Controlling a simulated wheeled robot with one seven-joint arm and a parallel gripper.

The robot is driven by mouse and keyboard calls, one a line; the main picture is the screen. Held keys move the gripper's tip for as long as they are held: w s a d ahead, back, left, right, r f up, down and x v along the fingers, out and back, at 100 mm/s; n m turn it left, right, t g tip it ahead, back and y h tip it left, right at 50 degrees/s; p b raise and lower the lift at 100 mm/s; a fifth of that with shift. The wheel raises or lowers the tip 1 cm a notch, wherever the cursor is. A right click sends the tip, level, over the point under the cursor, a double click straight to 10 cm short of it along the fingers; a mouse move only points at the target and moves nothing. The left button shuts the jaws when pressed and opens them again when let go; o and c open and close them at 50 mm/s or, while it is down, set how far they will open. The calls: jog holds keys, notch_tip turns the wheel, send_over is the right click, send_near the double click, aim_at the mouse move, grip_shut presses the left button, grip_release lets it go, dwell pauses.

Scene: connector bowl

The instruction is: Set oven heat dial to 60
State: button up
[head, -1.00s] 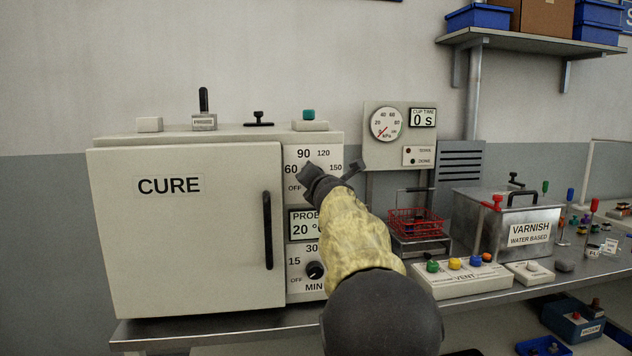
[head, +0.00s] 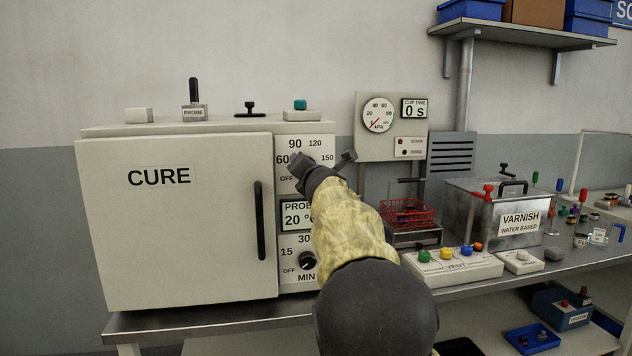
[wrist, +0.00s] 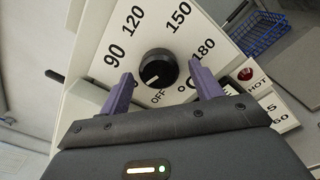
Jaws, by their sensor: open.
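The cure oven (head: 170,220) stands on the bench at left with its door shut. Its heat dial (wrist: 158,68) is a round black knob with a white mark pointing down-left in the wrist view, between OFF and the left finger. The scale shows 90, 120, 150 and 180; the 60 label (head: 282,160) shows in the head view. My gripper (head: 323,158) is open in front of the heat scale and hides the dial in the head view. In the wrist view my gripper (wrist: 162,88) has its fingers spread either side of the dial, apart from it.
Below are the PROBE display (head: 297,215) reading 20 and the minutes dial (head: 307,260). The door handle (head: 259,218) stands out left of my arm. A red wire basket (head: 408,213), vent button box (head: 452,265) and varnish tank (head: 500,210) stand to the right.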

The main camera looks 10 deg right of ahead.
jog(key=s+b, duration=0.8)
jog(key=s, duration=0.8)
jog(key=shift+s, duration=0.35)
jog(key=shift+f, duration=0.1)
